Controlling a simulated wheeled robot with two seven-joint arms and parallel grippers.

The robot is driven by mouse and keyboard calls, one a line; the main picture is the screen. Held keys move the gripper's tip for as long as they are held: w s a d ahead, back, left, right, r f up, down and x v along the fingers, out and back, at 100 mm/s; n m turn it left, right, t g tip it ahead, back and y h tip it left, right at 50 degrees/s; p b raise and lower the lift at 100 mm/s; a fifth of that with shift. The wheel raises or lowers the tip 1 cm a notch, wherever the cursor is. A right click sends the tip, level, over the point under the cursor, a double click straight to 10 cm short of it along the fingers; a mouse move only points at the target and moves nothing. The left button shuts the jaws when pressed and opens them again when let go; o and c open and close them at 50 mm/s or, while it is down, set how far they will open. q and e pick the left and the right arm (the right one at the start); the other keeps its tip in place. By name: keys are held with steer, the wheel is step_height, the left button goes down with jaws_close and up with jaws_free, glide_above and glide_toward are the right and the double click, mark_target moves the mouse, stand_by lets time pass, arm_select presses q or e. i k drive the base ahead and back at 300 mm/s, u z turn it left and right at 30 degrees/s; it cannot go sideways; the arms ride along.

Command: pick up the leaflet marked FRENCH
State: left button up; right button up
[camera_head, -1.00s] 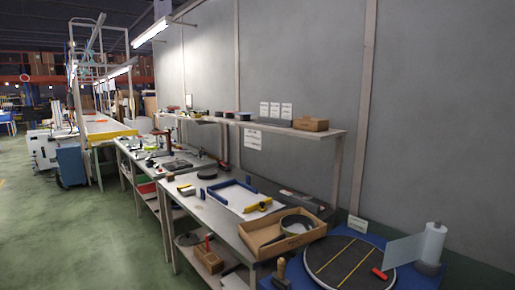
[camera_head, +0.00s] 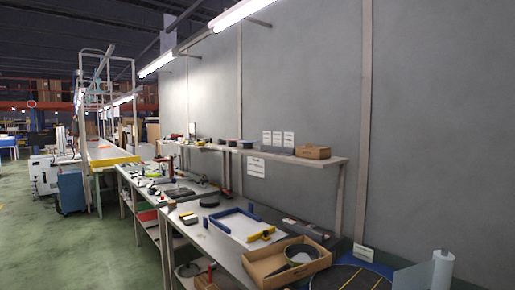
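Three white leaflets (camera_head: 277,139) stand side by side on the wall shelf, left of a cardboard box. Another white sheet (camera_head: 256,167) hangs below the shelf edge. The print on all of them is too small to read, so I cannot tell which is marked FRENCH. A small white card (camera_head: 363,252) stands at the right, behind the round table. Neither of my grippers shows in the view.
The shelf (camera_head: 325,161) runs along the grey wall above the workbench and also bears a brown box (camera_head: 313,152). Below are a cardboard tray (camera_head: 262,269), a blue frame (camera_head: 213,221) and a dark round turntable (camera_head: 345,279). Green floor (camera_head: 75,255) is free at left.

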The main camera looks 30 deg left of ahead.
mark_target(289, 137)
steer(key=u, duration=0.5)
steer(key=k, duration=1.25)
steer(key=u, duration=0.95)
steer(key=i, duration=0.6)
steer(key=u, duration=0.55)
steer(key=i, duration=0.8)
steer(key=z, duration=0.9)
steer(key=i, duration=0.8)
steer(key=z, duration=0.85)
